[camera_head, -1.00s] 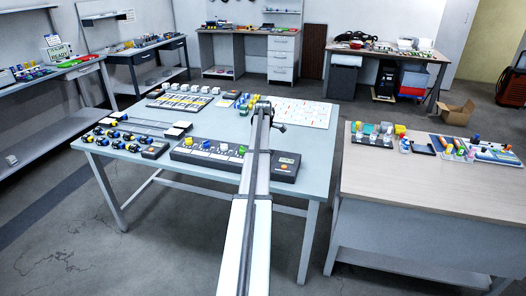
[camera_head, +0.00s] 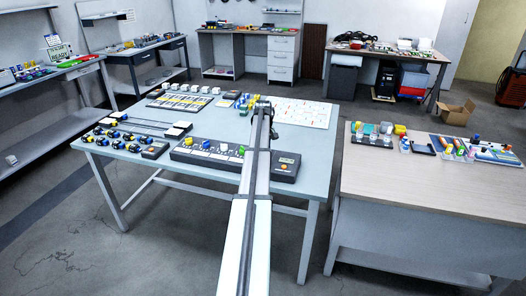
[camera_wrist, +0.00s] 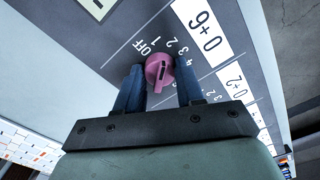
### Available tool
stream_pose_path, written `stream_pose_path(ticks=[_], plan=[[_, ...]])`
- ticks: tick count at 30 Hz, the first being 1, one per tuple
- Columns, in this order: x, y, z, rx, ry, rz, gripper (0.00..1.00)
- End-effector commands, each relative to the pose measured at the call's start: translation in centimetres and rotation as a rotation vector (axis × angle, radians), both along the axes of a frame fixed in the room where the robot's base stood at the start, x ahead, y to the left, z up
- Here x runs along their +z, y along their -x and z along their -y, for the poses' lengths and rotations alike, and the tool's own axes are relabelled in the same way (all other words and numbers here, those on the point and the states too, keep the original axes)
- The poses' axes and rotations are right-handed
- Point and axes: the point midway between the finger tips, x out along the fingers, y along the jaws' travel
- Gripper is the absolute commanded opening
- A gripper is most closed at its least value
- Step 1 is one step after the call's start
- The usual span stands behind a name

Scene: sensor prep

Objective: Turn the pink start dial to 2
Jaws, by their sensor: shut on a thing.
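The pink start dial (camera_wrist: 158,72) is in the upper middle of the wrist view, on a dark grey panel (camera_wrist: 115,62). Printed around its far side are OFF and several numbers. A dark pointer line on the dial runs roughly upward in the picture, towards the numbers; I cannot tell exactly which mark it meets. My gripper (camera_wrist: 160,82) has one blue finger on each side of the dial and is shut on it. In the head view my arm hides the gripper and the dial.
In the head view, the long dark console (camera_head: 205,158) with coloured knobs stands on the light-blue table (camera_head: 180,190). A wooden-topped table (camera_head: 400,188) stands to the right.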

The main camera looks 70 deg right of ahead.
Motion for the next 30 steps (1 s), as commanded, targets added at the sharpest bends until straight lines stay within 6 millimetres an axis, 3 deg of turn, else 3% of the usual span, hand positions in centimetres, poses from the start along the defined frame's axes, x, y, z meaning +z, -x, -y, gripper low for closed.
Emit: stream_pose_path(ticks=[10, 26, 27, 30], plan=[[-0.05, 0.03, -0.04, -0.126, 0.0, -0.001, 0.07], [-0.06, 0.03, -0.04, -0.145, -0.001, 0.0, 0.07], [-0.06, 0.03, -0.04, -0.145, -0.001, 0.0, 0.41], [-0.05, 0.02, -0.03, -0.144, -0.001, 0.0, 0.51]])
